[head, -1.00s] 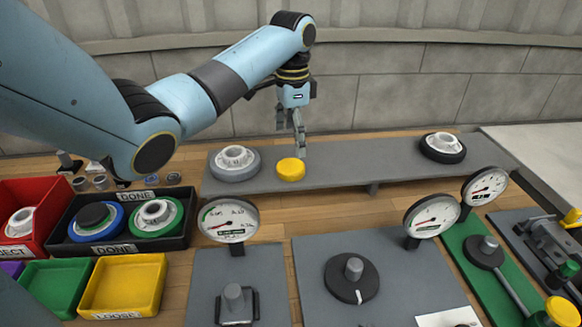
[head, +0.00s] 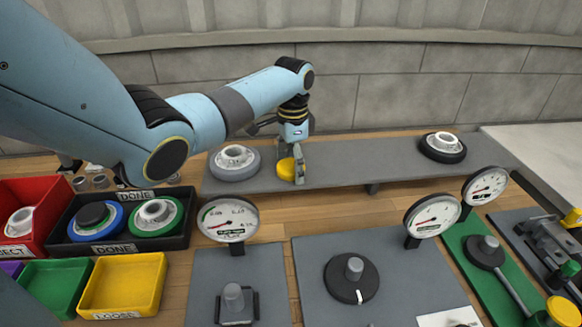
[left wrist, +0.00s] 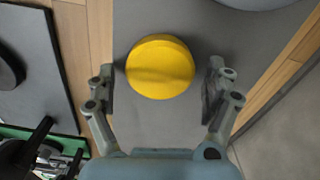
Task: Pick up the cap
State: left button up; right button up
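The yellow cap (head: 285,168) lies on the raised grey shelf, just right of a grey wheel with a white hub. In the left wrist view the cap (left wrist: 160,67) is a round yellow disc between the fingers. My left gripper (head: 293,170) is down at the cap, and one finger hides part of it in the head view. In the left wrist view the left gripper (left wrist: 160,84) is open, with a finger on each side of the cap and a small gap on both sides. My right gripper is not in view.
The grey wheel (head: 234,162) stands close to the left of the cap. A black wheel (head: 442,147) is at the shelf's (head: 360,160) right end. Dial gauges (head: 228,219) stand in front. A black DONE tray (head: 122,245) and coloured bins are at the left.

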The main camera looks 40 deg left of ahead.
pick_arm(q)
jog(key=c, duration=0.8)
jog(key=shift+c, duration=0.2)
